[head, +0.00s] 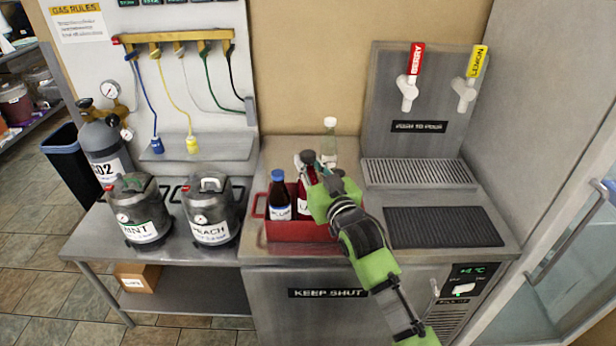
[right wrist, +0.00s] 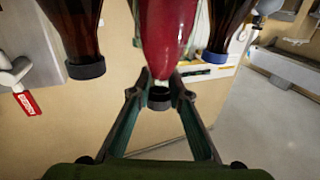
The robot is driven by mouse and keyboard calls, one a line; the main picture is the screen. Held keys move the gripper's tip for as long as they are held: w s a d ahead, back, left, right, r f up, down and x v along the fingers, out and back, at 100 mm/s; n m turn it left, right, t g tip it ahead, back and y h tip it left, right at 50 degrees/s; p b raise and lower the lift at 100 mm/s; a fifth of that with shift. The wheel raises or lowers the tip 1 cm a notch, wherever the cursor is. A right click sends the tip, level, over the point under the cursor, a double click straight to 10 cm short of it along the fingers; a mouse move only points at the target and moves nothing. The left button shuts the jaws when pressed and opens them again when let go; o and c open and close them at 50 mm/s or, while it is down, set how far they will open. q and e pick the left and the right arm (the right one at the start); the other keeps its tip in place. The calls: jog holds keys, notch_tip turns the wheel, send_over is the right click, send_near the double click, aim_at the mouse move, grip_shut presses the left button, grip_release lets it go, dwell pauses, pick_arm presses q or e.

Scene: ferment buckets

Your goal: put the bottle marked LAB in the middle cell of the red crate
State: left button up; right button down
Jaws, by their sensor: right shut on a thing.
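A red bottle (head: 307,188) with a dark cap stands in the middle of the red crate (head: 290,230), between two other bottles. Its label is partly covered; the letters "LA" show. My right gripper (right wrist: 160,95) is shut on this bottle's neck, and the red body (right wrist: 165,35) shows between the dark bottles in the right wrist view. In the head view my right gripper (head: 309,165) hides the crate's right part. Whether the bottle's base touches the crate floor is hidden. My left gripper is not in view.
A blue-capped bottle (head: 279,195) fills the crate's left cell. A black-capped dark bottle (right wrist: 82,40) is on the other side, mostly hidden in the head view. A clear bottle (head: 329,145) stands behind the crate. Kegs (head: 211,212) stand left; a black mat (head: 443,227) lies right.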

notch_tip(320, 180, down, 5)
jog(key=shift+r+p, duration=0.2)
jog(key=shift+p, duration=0.15)
jog(key=shift+f, duration=0.15)
jog(key=c, duration=1.9)
grip_release()
jog(key=shift+f, duration=0.1)
jog(key=shift+s, duration=0.15)
jog(key=b+v, duration=0.2)
jog(key=v, duration=0.9)
jog(key=shift+s+d, duration=0.2)
jog(key=shift+s, duration=0.15)
